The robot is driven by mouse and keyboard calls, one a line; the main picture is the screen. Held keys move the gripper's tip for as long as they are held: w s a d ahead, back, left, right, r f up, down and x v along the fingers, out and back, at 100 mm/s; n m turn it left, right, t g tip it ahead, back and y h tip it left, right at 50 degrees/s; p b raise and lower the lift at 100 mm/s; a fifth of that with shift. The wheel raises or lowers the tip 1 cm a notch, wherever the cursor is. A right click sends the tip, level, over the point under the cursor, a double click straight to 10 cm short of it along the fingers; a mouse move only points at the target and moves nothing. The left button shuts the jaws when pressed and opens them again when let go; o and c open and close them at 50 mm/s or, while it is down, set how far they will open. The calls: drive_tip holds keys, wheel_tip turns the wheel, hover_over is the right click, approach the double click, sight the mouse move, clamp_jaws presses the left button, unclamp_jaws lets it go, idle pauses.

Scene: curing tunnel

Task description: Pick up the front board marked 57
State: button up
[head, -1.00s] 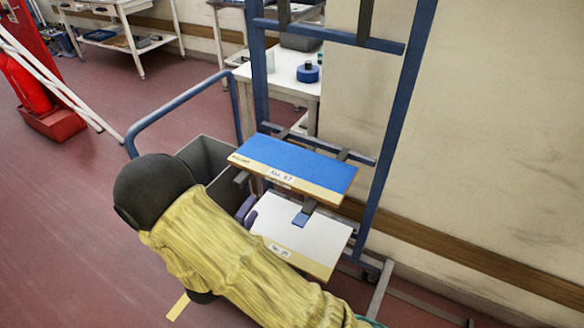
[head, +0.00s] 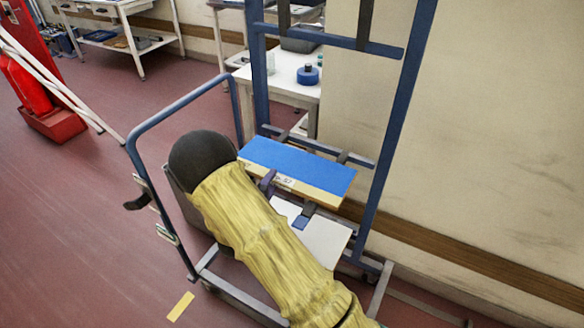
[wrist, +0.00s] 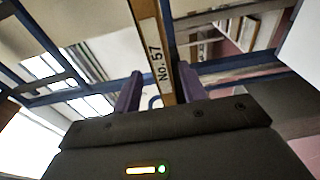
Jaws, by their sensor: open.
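The board marked 57 (head: 300,165) has a blue top and a tan front edge with a white label. It lies flat on supports of the blue rack. In the wrist view its edge (wrist: 157,50) reads "No. 57" and stands between the two purple fingers. My gripper (wrist: 160,73) is open, with a finger on each side of this edge; whether either touches cannot be told. In the head view one purple finger (head: 267,182) shows at the board's front edge, and my arm hides the rest of the gripper.
A white board (head: 318,236) lies lower on the rack, partly behind my arm. The blue rack frame (head: 392,130) stands by the wall. A white table (head: 290,78) with a blue roll (head: 308,73) is behind. Open floor (head: 90,220) lies to the left.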

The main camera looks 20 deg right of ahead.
sight(292, 169)
drive_tip(key=shift+f+p+x, duration=0.1)
drive_tip(key=shift+p+x, duration=0.1)
drive_tip(key=shift+x, duration=1.1)
drive_tip(key=shift+f+p+x, duration=0.15)
drive_tip(key=shift+x, duration=1.15)
drive_tip(key=shift+r, duration=0.1)
clamp_jaws()
